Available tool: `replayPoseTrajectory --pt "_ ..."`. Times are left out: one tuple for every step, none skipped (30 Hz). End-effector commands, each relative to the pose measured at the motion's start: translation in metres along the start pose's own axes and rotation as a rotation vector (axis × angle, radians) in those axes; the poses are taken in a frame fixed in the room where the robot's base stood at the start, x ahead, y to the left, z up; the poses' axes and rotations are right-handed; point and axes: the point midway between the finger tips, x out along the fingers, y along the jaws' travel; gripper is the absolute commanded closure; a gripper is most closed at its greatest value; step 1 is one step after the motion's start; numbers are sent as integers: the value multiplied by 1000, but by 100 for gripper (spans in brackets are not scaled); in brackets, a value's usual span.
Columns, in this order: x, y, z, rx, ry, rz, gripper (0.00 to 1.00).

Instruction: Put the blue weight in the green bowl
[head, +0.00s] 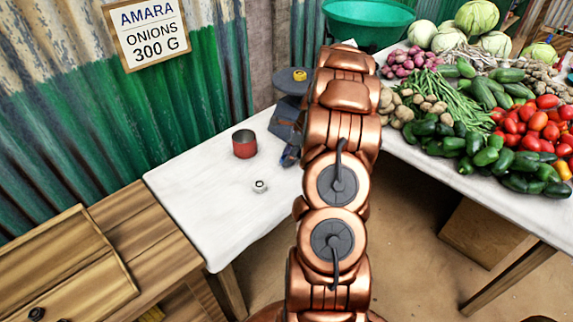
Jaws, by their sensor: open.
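My copper arm rises through the middle and covers part of this equipment. My gripper is hidden beyond the arm, so its place relative to these things does not show.
A small silver weight (260,187) and an open red can (244,144) stand on the white table (205,190), which is otherwise mostly clear. Vegetables (500,130) crowd the right table. A wooden cabinet (70,265) is at lower left. A sign (146,32) reads "AMARA ONIONS 300 G".

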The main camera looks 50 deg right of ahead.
Motion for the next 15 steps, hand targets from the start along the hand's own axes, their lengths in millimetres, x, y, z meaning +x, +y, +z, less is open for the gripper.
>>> replayPoseTrajectory --pt "6 0 -1 0 0 0 52" --pt "7 0 0 0 0 0 52" --pt "7 0 0 0 -1 0 52" --pt "7 0 0 0 -1 0 52" --pt "6 0 0 0 -1 0 52" --pt "6 0 0 0 0 0 52" --pt "6 0 0 0 0 0 52" --pt "6 0 0 0 0 0 52" --pt "6 0 0 0 0 0 55" --pt "6 0 0 0 0 0 58" --pt "6 0 0 0 0 0 61" --pt "6 0 0 0 0 1 65" --pt "6 0 0 0 0 1 68" --pt "6 0 0 0 0 1 71" --pt "6 0 0 0 0 1 76"
